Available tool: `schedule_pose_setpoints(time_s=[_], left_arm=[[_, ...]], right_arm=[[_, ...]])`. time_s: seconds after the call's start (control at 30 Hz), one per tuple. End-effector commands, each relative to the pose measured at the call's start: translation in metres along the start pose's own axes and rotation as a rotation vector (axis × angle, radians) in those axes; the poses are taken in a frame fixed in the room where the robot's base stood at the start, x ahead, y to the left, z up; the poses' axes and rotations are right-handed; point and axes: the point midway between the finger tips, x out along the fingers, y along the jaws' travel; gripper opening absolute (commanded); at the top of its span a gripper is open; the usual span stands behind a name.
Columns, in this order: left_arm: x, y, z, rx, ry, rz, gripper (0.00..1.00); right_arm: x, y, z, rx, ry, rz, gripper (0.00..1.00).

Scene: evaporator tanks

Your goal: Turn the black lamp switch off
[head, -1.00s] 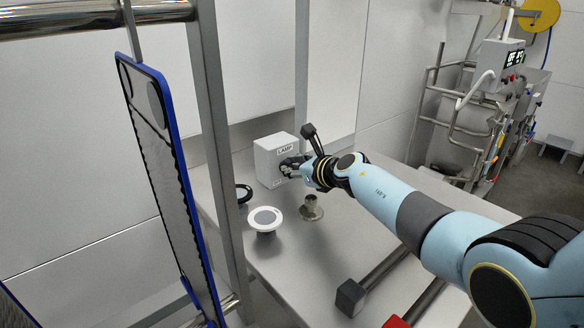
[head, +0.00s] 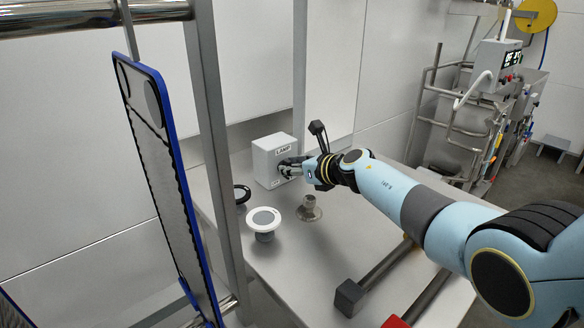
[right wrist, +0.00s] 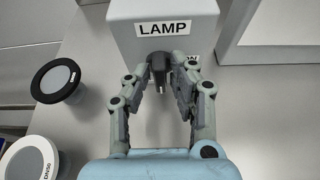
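The lamp box (head: 268,152) is a pale grey box with a LAMP label, standing on the metal table. The black lamp switch (right wrist: 159,66) sticks out of its front in the right wrist view, below the label. An ON label shows partly to the right of the switch, half hidden by a finger. My right gripper (right wrist: 160,88) is at the box front, with one finger on each side of the switch. The fingers are apart, and I see a gap at least on the left side. In the head view the right gripper (head: 288,168) hides the switch. My left gripper is not in view.
A white-rimmed round piece (head: 264,219), a black-rimmed one (head: 242,193) and a metal fitting (head: 309,207) stand on the table (head: 290,255) left of and below my right arm. A black-ended bar (head: 350,297) lies nearer. A steel frame post (head: 215,150) rises at left.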

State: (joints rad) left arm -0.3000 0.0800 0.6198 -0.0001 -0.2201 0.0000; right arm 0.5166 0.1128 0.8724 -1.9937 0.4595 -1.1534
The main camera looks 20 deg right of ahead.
Motion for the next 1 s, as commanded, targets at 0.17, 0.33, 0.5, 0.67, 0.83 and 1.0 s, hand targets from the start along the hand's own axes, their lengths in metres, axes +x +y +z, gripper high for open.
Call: schedule_pose_setpoints(time_s=[0.17,0.33,0.5,0.67,0.83,1.0], left_arm=[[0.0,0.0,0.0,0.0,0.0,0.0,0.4],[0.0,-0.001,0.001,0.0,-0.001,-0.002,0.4],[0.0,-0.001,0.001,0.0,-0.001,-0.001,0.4],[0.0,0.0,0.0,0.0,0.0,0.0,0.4],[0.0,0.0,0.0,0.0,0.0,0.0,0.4],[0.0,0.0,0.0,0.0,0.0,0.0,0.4]], right_arm=[[0.0,0.0,0.0,-0.001,0.0,0.0,0.37],[0.0,0.0,0.0,-0.002,-0.001,0.0,0.37],[-0.009,-0.001,-0.001,-0.004,-0.001,-0.001,0.37],[-0.03,0.0,-0.001,-0.006,-0.001,-0.002,0.37],[-0.063,0.0,-0.001,-0.006,0.0,-0.001,0.37],[-0.094,0.0,-0.001,-0.006,0.001,-0.001,0.37]])
